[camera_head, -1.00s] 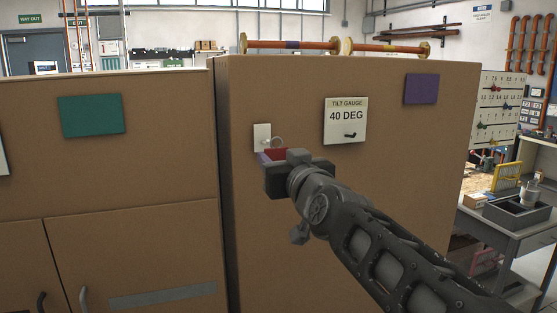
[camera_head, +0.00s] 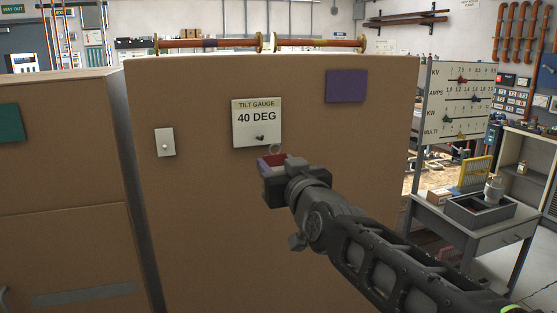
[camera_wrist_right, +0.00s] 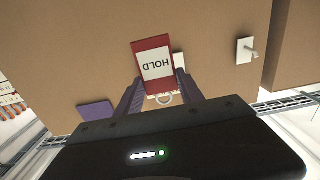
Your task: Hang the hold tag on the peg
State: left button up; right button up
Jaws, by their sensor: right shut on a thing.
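The hold tag (camera_wrist_right: 155,60) is a red card with a white label reading HOLD, upside down in the right wrist view. My right gripper (camera_head: 275,168) is shut on it, with purple fingers at its sides (camera_wrist_right: 157,90). A pale ring (camera_wrist_right: 164,99) shows at the tag's end; in the head view the ring (camera_head: 275,149) is on top. The peg (camera_head: 166,146) sticks out of a small white plate on the brown cabinet, left of my gripper and apart from the tag. The peg also shows in the right wrist view (camera_wrist_right: 253,53). My left gripper is out of view.
The TILT GAUGE 40 DEG sign (camera_head: 257,112), with a dark knob, is on the cabinet (camera_head: 220,220) just above my gripper. A purple panel (camera_head: 346,86) is to its right. A bench with a grey tray (camera_head: 480,208) stands at the right. The cabinet face around the peg is clear.

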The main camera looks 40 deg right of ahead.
aim_at(270, 156)
jog(key=shift+s+d+r, duration=0.1)
jog(key=shift+d, duration=0.1)
jog(key=shift+a, duration=0.25)
jog(key=shift+d, duration=0.15)
jog(key=shift+p+x, duration=1.15)
jog(key=shift+x, duration=1.4)
jog(key=shift+w+d, duration=0.1)
jog(key=shift+w, duration=0.4)
jog(key=shift+w+d, duration=0.1)
jog(key=shift+w, duration=0.1)
